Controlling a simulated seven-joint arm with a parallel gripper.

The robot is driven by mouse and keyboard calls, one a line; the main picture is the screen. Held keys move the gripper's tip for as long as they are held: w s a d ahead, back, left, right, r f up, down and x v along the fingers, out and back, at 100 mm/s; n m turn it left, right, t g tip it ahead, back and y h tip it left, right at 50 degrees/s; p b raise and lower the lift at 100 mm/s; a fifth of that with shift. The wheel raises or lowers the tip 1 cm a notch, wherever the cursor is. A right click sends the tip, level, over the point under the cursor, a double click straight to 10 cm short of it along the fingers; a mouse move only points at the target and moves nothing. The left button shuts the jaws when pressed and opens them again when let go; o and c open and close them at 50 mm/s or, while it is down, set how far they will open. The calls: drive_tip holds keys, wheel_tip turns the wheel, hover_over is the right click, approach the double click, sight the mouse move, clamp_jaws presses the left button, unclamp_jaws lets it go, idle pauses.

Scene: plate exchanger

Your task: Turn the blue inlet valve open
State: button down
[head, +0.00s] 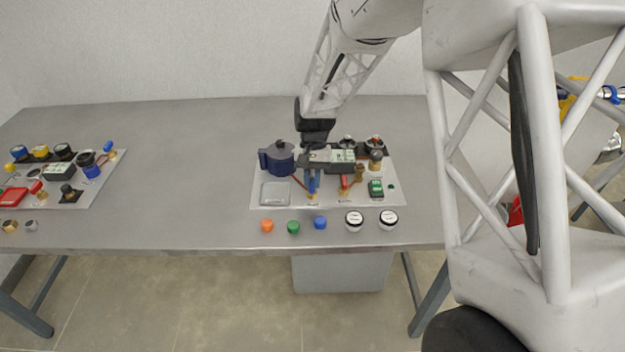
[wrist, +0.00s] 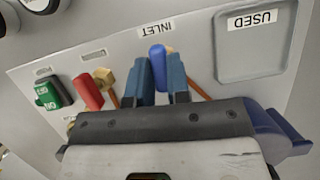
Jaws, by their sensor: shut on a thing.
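The blue inlet valve shows in the wrist view as a blue handle (wrist: 157,58) on a brass-coloured fitting, beside the label INLET (wrist: 160,29). My gripper (wrist: 161,72) has its two blue-grey fingers on either side of this handle and is shut on it. In the wrist view the handle lies roughly along the fingers, pointing slightly toward the label. In the head view my gripper (head: 313,188) reaches down onto the board, and its fingers largely cover the blue valve there.
A red valve handle (wrist: 88,92) and a green switch (wrist: 53,92) are close by. The USED tray (wrist: 256,62) is on the other side. A dark blue pot (head: 277,160) stands at the board's left. Coloured caps (head: 293,227) and gauges (head: 354,220) line the front. The table's middle is clear.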

drive_tip(key=shift+n, duration=0.6)
drive_tip(key=c, duration=1.1)
unclamp_jaws()
drive_tip(key=shift+w+r, duration=0.1)
drive_tip(key=shift+v, duration=3.75)
drive_tip(key=shift+a, duration=0.15)
drive_tip(key=shift+r, duration=0.15)
